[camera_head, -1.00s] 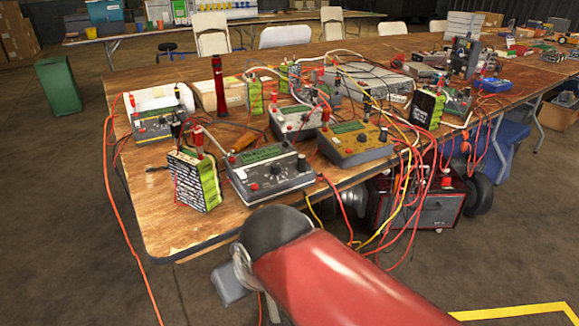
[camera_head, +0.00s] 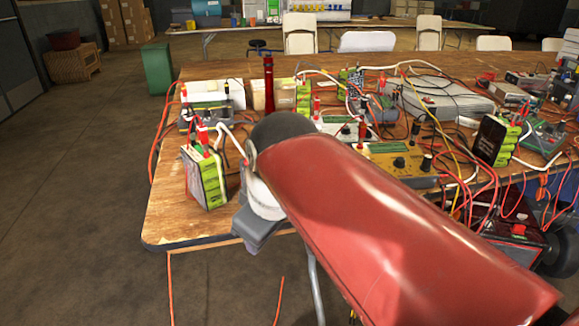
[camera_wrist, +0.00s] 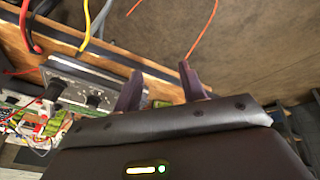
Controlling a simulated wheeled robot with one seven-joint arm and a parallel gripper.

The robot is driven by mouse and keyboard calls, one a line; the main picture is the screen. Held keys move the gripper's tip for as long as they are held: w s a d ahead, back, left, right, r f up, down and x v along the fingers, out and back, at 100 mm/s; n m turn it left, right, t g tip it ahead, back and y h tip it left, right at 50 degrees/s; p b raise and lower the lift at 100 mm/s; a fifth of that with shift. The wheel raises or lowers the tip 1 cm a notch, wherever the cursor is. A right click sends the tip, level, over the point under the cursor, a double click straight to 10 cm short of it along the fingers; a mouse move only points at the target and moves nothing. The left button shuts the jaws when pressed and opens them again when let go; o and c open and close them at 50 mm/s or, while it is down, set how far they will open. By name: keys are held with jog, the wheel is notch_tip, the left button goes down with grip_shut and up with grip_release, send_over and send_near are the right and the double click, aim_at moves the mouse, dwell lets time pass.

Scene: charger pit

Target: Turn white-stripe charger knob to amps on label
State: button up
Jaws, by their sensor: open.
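In the wrist view my gripper (camera_wrist: 161,82) is open, its two dark fingers apart and empty over the table's wooden edge. My arm hides the area between the front battery and the amber charger. I cannot make out a white stripe or read any label or dial setting.
A green battery pack (camera_head: 209,180) stands near the front left of the wooden table (camera_head: 180,222). Red, yellow and white cables run among the chargers. A red torch-like cylinder (camera_head: 268,80) stands upright behind.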

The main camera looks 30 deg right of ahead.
jog(key=w+d+r+n+g+b, duration=0.3)
jog(key=w+d+r+n, duration=0.65)
jog(key=n, duration=0.45)
jog(key=shift+y, duration=0.3)
jog(key=f, duration=0.4)
jog(key=f+b, duration=0.1)
jog(key=f, duration=0.2)
jog(key=shift+w+d, duration=0.35)
jog(key=shift+d, duration=0.05)
grip_shut()
